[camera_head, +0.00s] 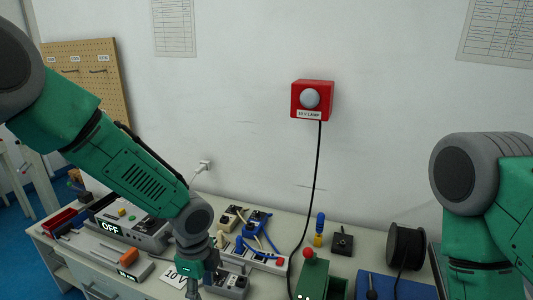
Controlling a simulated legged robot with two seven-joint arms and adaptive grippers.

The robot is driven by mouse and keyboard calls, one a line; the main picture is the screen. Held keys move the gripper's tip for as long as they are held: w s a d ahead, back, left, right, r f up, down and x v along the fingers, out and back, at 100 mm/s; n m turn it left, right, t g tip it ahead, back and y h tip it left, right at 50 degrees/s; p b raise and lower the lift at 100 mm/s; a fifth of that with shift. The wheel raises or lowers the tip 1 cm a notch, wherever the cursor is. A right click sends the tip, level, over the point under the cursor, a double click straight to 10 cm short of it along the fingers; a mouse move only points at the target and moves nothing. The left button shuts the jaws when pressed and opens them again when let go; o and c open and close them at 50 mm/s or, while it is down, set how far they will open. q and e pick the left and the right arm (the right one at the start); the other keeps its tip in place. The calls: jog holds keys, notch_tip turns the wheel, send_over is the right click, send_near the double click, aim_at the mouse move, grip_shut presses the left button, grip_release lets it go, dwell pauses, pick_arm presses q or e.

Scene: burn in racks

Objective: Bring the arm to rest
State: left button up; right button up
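My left arm reaches in from the left, down over the workbench (275,222). Its wrist ends in my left gripper (194,284), low in the picture, close to a small grey box beside a "10 V" card (173,277). The fingers are small and partly cut off, so I cannot tell whether they are open or hold anything. My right arm is at the right edge, its forearm pointing down out of the picture. My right gripper is not in view.
A power unit (150,238) showing "OFF" stands at the left. Blue and pale leads (245,240) lie mid-bench. A red lamp box (298,90) hangs on the wall.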

pick_arm(q)
jog(key=s+a+f+n+h+b, duration=0.3)
jog(key=s+f+n+b, duration=0.75)
jog(key=s+f, duration=1.05)
jog(key=s+a+f+n+y+b, duration=0.2)
jog(key=s+a+f+n, duration=0.4)
jog(key=a, duration=0.5)
jog(key=s+n+y, duration=0.1)
jog(key=s+n, duration=0.1)
jog(key=n, duration=0.1)
jog(key=shift+s+n+t, duration=0.25)
jog(key=shift+n+t, duration=0.05)
jog(key=shift+n, duration=0.05)
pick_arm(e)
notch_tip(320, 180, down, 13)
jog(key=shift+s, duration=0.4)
pick_arm(q)
jog(key=shift+w, duration=0.15)
